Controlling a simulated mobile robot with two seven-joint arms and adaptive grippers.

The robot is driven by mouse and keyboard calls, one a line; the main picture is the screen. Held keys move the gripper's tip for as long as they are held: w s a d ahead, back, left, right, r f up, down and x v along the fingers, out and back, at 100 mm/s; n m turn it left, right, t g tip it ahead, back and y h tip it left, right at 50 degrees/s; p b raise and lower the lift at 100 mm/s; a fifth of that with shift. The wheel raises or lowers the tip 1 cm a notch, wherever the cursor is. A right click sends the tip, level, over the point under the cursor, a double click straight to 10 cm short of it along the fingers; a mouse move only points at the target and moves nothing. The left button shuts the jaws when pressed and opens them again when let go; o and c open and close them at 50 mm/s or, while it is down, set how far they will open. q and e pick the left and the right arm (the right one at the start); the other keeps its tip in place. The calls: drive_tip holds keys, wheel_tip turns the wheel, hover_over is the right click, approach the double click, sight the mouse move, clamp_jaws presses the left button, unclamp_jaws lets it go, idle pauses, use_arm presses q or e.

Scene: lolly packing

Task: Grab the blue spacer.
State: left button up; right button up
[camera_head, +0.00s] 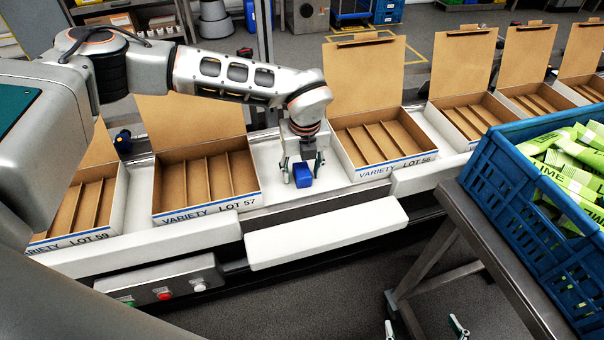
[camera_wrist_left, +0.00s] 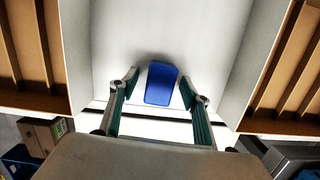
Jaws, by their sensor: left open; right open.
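The blue spacer (camera_head: 302,176) is a small blue block on the white conveyor surface, between the LOT 57 and LOT 56 boxes. My left gripper (camera_head: 303,170) is open above it and points down, with one finger on each side of the spacer. In the left wrist view the spacer (camera_wrist_left: 161,84) lies between the fingertips of my left gripper (camera_wrist_left: 159,90), with a gap visible on both sides. My right gripper (camera_head: 424,324) is open and empty at the bottom edge of the head view, over the floor; only its fingertips show.
The open LOT 57 box (camera_head: 205,211) stands left of the spacer and the LOT 56 box (camera_head: 393,168) right of it, both with empty compartments. A blue crate (camera_head: 520,215) of green lime packets is at the right on a metal table (camera_head: 487,245).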

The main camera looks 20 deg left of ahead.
use_arm(q)
drive_tip(key=c, duration=1.2)
